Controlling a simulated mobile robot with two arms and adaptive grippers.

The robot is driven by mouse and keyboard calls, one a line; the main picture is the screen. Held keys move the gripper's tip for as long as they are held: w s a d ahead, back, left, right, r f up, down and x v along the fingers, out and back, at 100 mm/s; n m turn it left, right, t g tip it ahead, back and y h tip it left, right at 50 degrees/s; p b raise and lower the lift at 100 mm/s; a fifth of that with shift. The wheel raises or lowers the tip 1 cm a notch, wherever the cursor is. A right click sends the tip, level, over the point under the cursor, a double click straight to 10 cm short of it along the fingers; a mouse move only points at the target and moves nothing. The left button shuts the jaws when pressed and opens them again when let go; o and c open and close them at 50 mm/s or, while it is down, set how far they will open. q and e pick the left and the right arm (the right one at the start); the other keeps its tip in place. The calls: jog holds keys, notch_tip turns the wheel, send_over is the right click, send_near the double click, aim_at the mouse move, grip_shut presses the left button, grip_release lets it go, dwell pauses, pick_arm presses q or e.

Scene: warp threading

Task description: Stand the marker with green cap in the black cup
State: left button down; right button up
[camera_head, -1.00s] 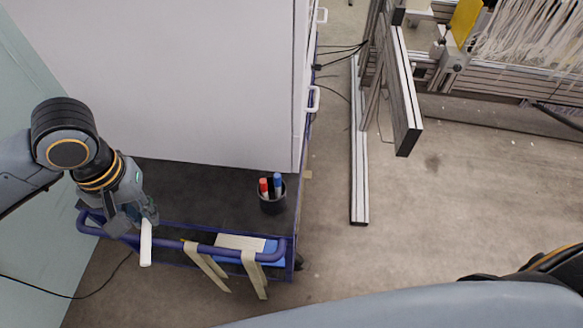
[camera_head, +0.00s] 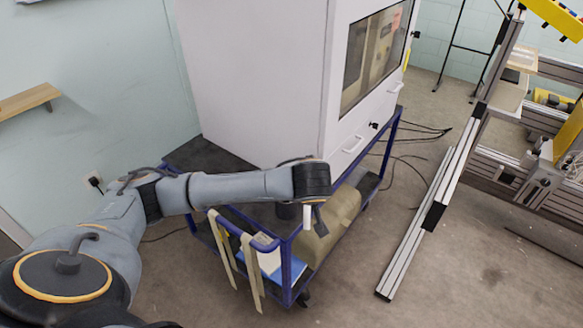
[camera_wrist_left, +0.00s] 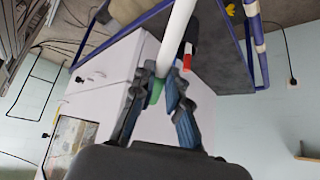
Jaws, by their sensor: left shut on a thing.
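My left gripper (camera_wrist_left: 165,85) is shut on the marker with green cap. In the left wrist view the green cap (camera_wrist_left: 156,92) sits between the fingertips, and the long white body (camera_wrist_left: 176,35) points away from the gripper. In the head view the white body (camera_head: 307,216) hangs down roughly upright below my left wrist. The black cup (camera_head: 288,211) is just left of it in the head view, partly hidden by my wrist. In the left wrist view a red-and-white marker (camera_wrist_left: 187,56) shows just beside the held one. My right gripper is out of view.
The blue-framed cart (camera_head: 287,265) carries the large white cabinet (camera_head: 262,85) close behind my arm. Light straps (camera_head: 251,270) hang over its front rail. A metal rail (camera_head: 415,245) lies on the floor to the right, with open floor in front.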

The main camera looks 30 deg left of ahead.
pick_arm(q)
jog(key=w+a+t+y+p, duration=0.1)
jog(key=w+a+t+y, duration=0.3)
jog(key=a+t+y, duration=0.2)
jog(key=a+t, duration=0.2)
jog(key=a, duration=0.1)
jog(key=shift+w+a+r+n+t+y+p, duration=0.25)
jog(key=shift+w+a+n+t+y+p, duration=0.05)
jog(key=shift+a+n+p, duration=0.1)
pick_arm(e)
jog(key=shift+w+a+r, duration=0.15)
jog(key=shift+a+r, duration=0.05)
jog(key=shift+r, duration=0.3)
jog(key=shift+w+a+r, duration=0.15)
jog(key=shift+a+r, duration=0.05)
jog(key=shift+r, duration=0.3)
pick_arm(q)
jog(key=shift+d+f, duration=0.1)
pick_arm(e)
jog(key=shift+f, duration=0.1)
pick_arm(q)
notch_tip(320, 180, down, 10)
jog(key=b, duration=0.9)
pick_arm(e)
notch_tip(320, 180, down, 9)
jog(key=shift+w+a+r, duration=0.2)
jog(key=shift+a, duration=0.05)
